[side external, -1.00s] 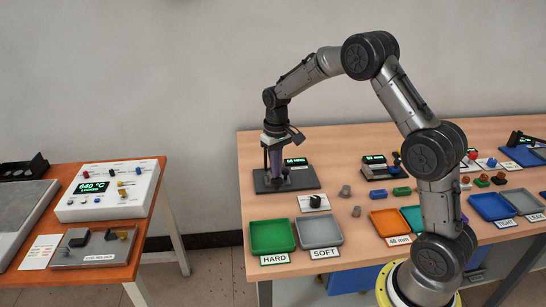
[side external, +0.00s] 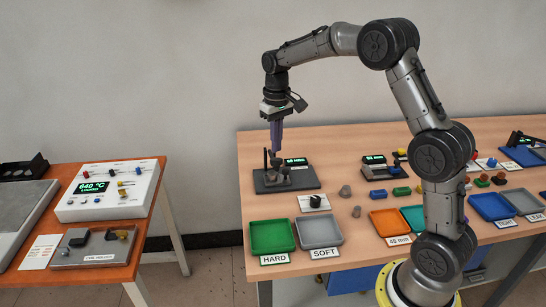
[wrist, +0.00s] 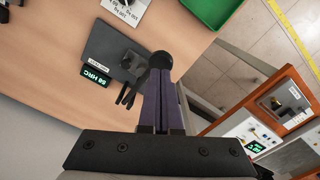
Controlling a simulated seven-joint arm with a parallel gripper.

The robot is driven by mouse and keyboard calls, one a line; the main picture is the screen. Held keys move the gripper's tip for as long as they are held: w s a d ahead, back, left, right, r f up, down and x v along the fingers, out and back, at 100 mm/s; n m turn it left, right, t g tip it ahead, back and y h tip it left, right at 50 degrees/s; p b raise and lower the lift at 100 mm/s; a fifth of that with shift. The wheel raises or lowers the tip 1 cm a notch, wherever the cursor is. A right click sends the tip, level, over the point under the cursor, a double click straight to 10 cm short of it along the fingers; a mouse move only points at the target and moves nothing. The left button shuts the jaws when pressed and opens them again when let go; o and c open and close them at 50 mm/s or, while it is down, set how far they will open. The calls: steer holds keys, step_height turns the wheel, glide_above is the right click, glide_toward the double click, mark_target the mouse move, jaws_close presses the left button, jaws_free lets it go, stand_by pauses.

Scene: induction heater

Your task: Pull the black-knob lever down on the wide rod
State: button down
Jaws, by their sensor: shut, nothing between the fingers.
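The hardness tester is a dark flat base (side external: 302,181) with a green-lit display (side external: 296,161) at the left of the wooden table. A thin dark upright post (side external: 265,161) and a grey block (side external: 278,174) stand on it. In the wrist view, the round black knob (wrist: 160,60) is just beyond my fingertips, with the base (wrist: 107,43) behind it. My gripper (side external: 275,152) points down over the tester, its purple fingers shut and empty. It also shows in the wrist view (wrist: 158,75). I cannot tell whether the fingertips touch the knob. The wide rod is not clearly visible.
A green tray (side external: 271,251) marked HARD and a grey tray (side external: 319,246) marked SOFT stand in front of the tester. An orange bench (side external: 150,225) with a heater panel stands at left.

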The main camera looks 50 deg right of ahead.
steer(key=shift+r, duration=2)
steer(key=shift+a+r, duration=0.1)
steer(key=shift+a, duration=0.05)
steer(key=s+a+r+n+t, duration=0.1)
steer(key=s+a+r+t, duration=0.1)
steer(key=s+a+r, duration=0.35)
steer(key=s+a+r+n+t, duration=0.1)
steer(key=s+a+r+t, duration=0.15)
steer(key=s+r, duration=0.55)
steer(key=s+a+f, duration=0.1)
steer(key=s+f, duration=0.4)
steer(key=s, duration=0.3)
steer(key=s+a+f+n+t, duration=0.1)
steer(key=s+a+f, duration=0.1)
steer(key=s+f, duration=0.3)
steer(key=s, duration=0.2)
steer(key=shift+s+a, duration=0.2)
steer(key=shift+s, duration=0.2)
